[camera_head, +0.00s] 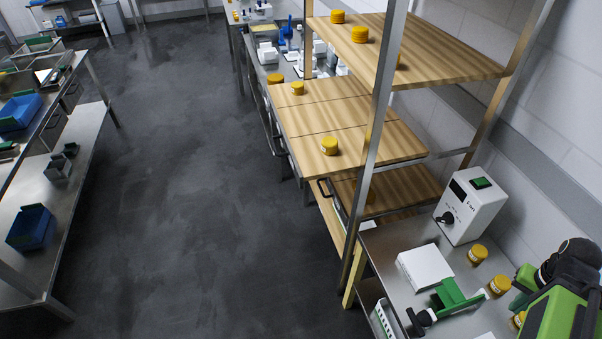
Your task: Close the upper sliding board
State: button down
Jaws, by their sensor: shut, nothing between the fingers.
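A wooden rack on metal posts stands right of centre. Its upper sliding board (315,115), a light wooden board with seams, juts out to the left past the front post. Yellow jars stand on it, one near the front (329,145) and one farther back (297,88). A metal rail shows under its right edge. A lower wooden board (400,190) sits beneath it, partly hidden by the post and the upper board. The upper board's right end is partly hidden by the post.
A top wooden shelf (450,62) with yellow jars is above. A metal post (375,120) stands in front. A steel bench at lower right holds a white device (470,205), a white box (424,267) and jars. The dark floor (180,160) at left is clear.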

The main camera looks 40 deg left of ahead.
aim_at(337, 107)
jog(key=z, duration=0.8)
jog(key=k, duration=0.3)
jog(key=u, duration=3.95)
jog(key=i, duration=0.95)
jog(key=u, duration=0.05)
